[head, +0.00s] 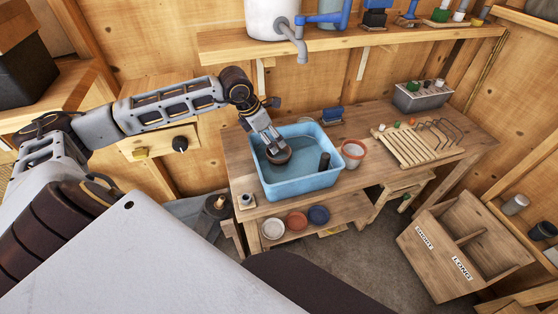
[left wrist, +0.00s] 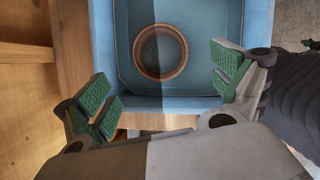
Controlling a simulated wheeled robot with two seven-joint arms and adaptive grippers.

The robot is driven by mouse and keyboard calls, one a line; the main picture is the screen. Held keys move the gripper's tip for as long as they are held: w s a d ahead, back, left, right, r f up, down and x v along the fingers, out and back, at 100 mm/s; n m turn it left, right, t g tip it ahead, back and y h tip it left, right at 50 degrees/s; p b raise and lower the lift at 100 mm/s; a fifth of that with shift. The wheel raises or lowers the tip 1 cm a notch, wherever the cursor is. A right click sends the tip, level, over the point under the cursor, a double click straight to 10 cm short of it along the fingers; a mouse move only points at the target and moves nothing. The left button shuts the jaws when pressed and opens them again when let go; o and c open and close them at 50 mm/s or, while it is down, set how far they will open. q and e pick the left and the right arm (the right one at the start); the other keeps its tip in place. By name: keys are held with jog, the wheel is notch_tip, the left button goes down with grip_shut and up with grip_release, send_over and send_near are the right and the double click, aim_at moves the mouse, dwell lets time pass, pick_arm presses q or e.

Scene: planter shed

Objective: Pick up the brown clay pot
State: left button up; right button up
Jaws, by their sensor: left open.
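The brown clay pot (left wrist: 182,63) is inside the blue basin (left wrist: 105,45), and its round open rim faces up in the left wrist view. In the head view the brown pot (head: 279,157) is partly hidden by my left gripper (head: 270,139). My left gripper is open and empty over the left part of the basin. In the left wrist view the green-padded fingers of my left gripper (left wrist: 165,90) stand wide apart, with the pot beyond and between them. I cannot tell the exact height of the fingers above the pot. My right gripper is not in view.
A dark cylinder (head: 324,161) stands in the basin. A pot with a pale rim (head: 353,152) stands right of the basin on the wooden bench. A slatted rack (head: 416,143) and a metal box (head: 419,97) are farther right. A shelf (head: 350,39) runs above.

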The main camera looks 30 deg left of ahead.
pick_arm(q)
jog(key=x, duration=0.8)
jog(key=shift+f+p, duration=0.1)
jog(key=shift+p, duration=0.2)
jog(key=shift+w+f, duration=0.1)
jog(key=shift+f, duration=0.05)
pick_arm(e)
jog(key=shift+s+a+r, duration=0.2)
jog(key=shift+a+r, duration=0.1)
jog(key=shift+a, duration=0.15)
pick_arm(q)
jog(key=shift+f, duration=0.15)
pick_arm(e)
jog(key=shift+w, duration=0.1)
